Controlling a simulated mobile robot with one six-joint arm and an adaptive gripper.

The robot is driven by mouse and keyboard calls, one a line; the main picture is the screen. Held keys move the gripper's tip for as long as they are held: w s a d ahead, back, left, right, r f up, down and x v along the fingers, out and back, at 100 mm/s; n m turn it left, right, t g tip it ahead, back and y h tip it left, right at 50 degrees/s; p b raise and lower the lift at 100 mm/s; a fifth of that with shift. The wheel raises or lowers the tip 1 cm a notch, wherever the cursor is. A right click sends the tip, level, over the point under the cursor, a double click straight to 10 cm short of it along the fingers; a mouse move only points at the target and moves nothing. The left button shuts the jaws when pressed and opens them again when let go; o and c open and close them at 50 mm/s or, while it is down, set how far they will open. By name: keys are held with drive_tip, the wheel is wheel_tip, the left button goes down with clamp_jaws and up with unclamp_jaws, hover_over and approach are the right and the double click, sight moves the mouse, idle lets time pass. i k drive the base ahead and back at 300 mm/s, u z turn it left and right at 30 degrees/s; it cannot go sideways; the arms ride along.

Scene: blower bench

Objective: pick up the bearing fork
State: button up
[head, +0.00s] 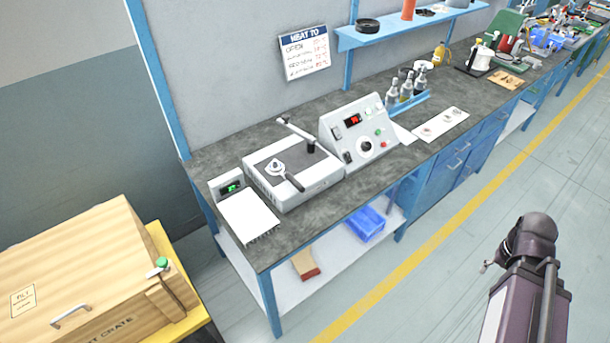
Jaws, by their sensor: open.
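A tool with a dark handle and a pale, ring-like metal head (284,174) lies on the dark top of a white heater unit (318,180) on the bench. It looks like the bearing fork, but it is too small for me to be sure, and I cannot tell whether a separate ring sits on its head. My arm shows at the lower right, over the floor and well away from the bench. My gripper's jaws cannot be made out there. Nothing of mine touches the tool.
A control box with a red display (362,133) stands right of the heater. A white plate with a green display (248,215) is at its left. Bottles (405,88) and a white mat (440,124) lie farther right. A wooden crate (90,270) is lower left. Floor before the bench is clear.

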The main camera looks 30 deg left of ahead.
sight(292, 180)
drive_tip(key=z, duration=0.3)
drive_tip(key=k, duration=1.3)
drive_tip(key=u, duration=0.95)
drive_tip(key=i, duration=1)
drive_tip(key=z, duration=0.05)
